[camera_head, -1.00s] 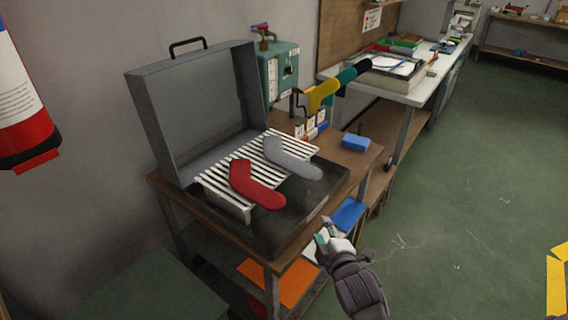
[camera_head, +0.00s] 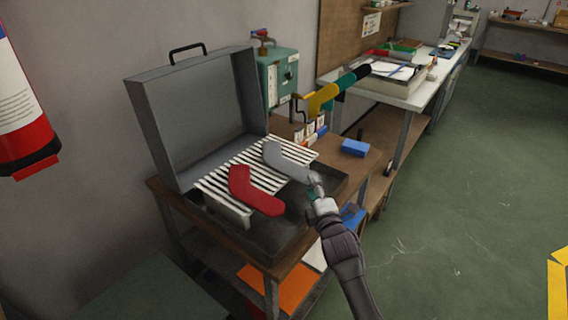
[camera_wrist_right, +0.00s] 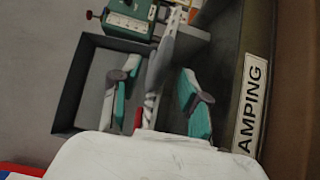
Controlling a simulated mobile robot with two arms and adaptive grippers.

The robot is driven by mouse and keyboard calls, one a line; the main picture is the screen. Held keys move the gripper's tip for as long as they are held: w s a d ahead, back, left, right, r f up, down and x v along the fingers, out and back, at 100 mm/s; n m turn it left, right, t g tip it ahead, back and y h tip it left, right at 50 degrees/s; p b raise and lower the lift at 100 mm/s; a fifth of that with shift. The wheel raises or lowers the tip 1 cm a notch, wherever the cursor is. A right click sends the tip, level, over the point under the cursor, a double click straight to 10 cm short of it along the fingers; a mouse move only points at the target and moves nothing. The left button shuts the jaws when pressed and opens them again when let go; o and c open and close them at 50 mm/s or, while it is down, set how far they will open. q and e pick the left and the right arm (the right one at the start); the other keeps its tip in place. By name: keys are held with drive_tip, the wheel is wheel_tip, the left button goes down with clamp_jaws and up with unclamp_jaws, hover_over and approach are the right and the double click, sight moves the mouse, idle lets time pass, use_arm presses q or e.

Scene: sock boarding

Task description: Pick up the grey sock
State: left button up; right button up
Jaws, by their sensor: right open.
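The grey sock (camera_head: 288,160) lies on a white slatted rack (camera_head: 212,185) inside an open grey case, its toe end reaching past the rack's right edge. The red sock (camera_head: 254,191) lies beside it, nearer the front. My right gripper (camera_head: 314,184) is at the toe end of the grey sock and overlaps it in the head view; whether they touch is unclear. In the right wrist view my right gripper (camera_wrist_right: 158,84) has its two teal-padded fingers apart, with the grey sock (camera_wrist_right: 161,60) seen edge-on between them. My left gripper is not in view.
The case lid (camera_head: 200,110) stands raised behind the rack. A green box with a red tap (camera_head: 278,78) and a yellow-and-black tool (camera_head: 330,93) stand behind. A blue block (camera_head: 354,147) lies on the bench to the right. Open floor is at the right.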

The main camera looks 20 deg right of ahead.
sight(307, 174)
drive_tip(key=shift+w+d, duration=0.15)
drive_tip(key=shift+w, duration=1.2)
drive_tip(key=shift+w+d, duration=0.15)
drive_tip(key=shift+w, duration=1.2)
clamp_jaws()
